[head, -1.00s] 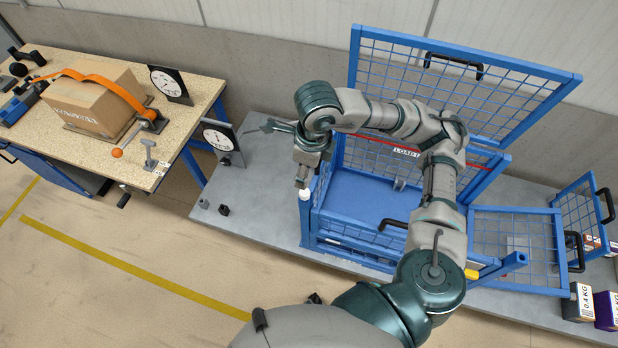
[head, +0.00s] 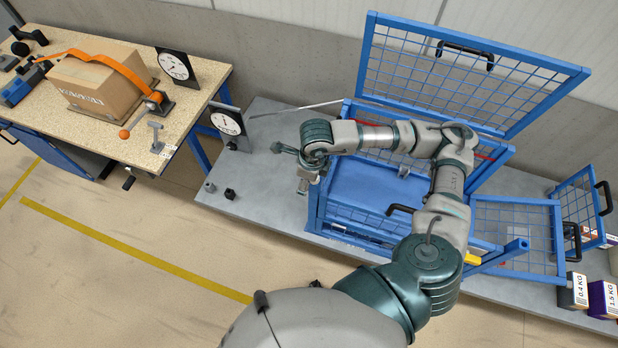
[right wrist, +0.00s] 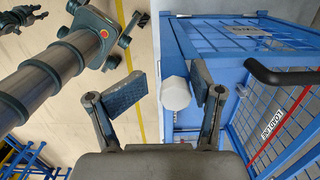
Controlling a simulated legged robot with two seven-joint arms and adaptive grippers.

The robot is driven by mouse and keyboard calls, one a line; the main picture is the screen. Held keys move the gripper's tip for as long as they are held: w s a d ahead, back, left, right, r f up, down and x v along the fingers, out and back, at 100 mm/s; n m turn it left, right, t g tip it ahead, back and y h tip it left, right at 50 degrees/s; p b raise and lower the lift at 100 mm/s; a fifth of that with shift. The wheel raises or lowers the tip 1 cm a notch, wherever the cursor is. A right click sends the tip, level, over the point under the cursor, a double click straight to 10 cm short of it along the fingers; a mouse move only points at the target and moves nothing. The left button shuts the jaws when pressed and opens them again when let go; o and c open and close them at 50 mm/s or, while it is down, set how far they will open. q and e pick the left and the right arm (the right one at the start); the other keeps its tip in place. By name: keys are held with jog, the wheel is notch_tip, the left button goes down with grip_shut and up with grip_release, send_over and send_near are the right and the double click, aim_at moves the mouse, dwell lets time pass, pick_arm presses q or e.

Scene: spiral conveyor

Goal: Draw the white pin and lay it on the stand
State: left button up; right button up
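In the right wrist view a white many-sided knob (right wrist: 176,93), apparently the head of the white pin, shows between my right gripper's (right wrist: 170,88) two fingers. The fingers are apart. The right finger is close beside the knob, and there is a visible gap on the left; I cannot tell whether it touches. In the head view my right gripper (head: 303,186) is just left of the front left corner of the blue cage (head: 318,200), and the pin is hidden there. Two small dark blocks (head: 230,194) on the grey platform may be the stand; I cannot tell. My left gripper is out of view.
The cage's mesh lid (head: 470,75) is raised and its front mesh door (head: 515,240) stands open at the right. A dial gauge (head: 228,122) stands left on the grey platform (head: 262,190). A workbench (head: 110,140) with a strapped carton (head: 100,85) is farther left. Labelled boxes (head: 575,291) are at the right.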

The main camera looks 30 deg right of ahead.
aim_at(320, 179)
jog(key=shift+w+a, duration=0.1)
jog(key=shift+a, duration=0.05)
jog(key=d, duration=0.3)
jog(key=shift+s+d, duration=0.15)
jog(key=shift+s, duration=0.15)
jog(key=c, duration=0.9)
jog(key=shift+s+d+f, duration=0.1)
jog(key=shift+d, duration=0.2)
jog(key=shift+c, duration=0.8)
grip_shut()
jog(key=shift+a, duration=0.6)
jog(key=shift+d, duration=0.1)
jog(key=shift+d, duration=0.1)
